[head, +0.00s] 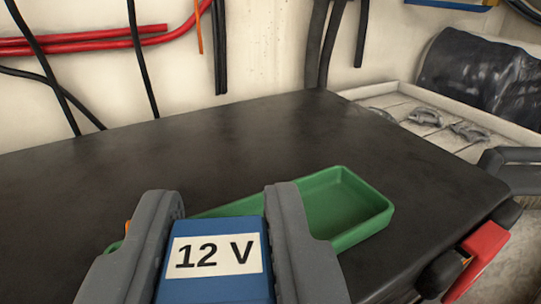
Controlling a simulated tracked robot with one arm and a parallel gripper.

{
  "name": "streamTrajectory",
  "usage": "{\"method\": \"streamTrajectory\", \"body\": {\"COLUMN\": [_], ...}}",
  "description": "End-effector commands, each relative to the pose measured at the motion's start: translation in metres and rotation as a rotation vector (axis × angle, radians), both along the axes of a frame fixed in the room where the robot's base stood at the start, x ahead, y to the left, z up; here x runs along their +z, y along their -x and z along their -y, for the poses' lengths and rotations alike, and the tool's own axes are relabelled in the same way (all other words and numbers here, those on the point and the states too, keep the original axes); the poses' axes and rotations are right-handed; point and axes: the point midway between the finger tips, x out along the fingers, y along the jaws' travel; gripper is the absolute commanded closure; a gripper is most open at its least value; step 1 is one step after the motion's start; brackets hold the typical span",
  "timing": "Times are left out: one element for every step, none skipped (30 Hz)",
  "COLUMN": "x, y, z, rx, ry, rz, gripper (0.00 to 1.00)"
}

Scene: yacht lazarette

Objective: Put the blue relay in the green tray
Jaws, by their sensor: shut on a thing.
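My gripper (222,235) is shut on the blue relay (230,224), one grey finger on each side of it. The relay is a blue block with a white label reading "12 V", and its lower part is cut off by the bottom edge of the picture. The green tray (375,222) lies on the black top behind the gripper and relay. Its right part shows and looks empty. Its left part is mostly hidden by the relay and fingers. I cannot tell the height of the relay above the top.
The black top (130,175) is clear to the left and behind the tray. A red object (478,258) is beyond its right edge. A pale compartment (420,125) with grey metal fittings and a black-wrapped bundle (485,82) are at the back right. Red cables (95,42) run along the wall.

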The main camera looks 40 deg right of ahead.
Motion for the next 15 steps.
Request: {"method": "streamTrajectory", "body": {"x": [-0.004, -0.006, -0.006, -0.005, -0.005, -0.006, -0.007, -0.008, -0.008, -0.008, -0.008, -0.007, -0.007, -0.007, -0.007], "y": [-0.007, -0.011, -0.016, -0.021, -0.024, -0.029, -0.032, -0.035, -0.038, -0.04, -0.042, -0.044, -0.044, -0.045, -0.046], "z": [0.008, 0.012, 0.018, 0.023, 0.027, 0.032, 0.035, 0.037, 0.041, 0.043, 0.045, 0.047, 0.048, 0.048, 0.049], "rx": [-0.001, 0.0, -0.001, -0.001, -0.002, -0.001, 0.0, 0.001, 0.002, 0.002, 0.002, 0.001, 0.001, 0.002, 0.002], "ry": [-0.002, -0.002, 0.0, 0.001, 0.001, 0.0, 0.0, 0.0, -0.001, -0.001, -0.001, -0.001, -0.001, -0.001, -0.001], "rz": [-0.001, -0.003, -0.002, 0.001, 0.003, 0.002, 0.0, -0.002, -0.002, -0.002, -0.001, -0.001, -0.001, -0.001, -0.001], "gripper": [0.97, 0.97, 0.97, 0.97, 0.97, 0.97, 0.97, 0.97, 0.97, 0.97, 0.97, 0.97, 0.97, 0.97, 0.97]}}
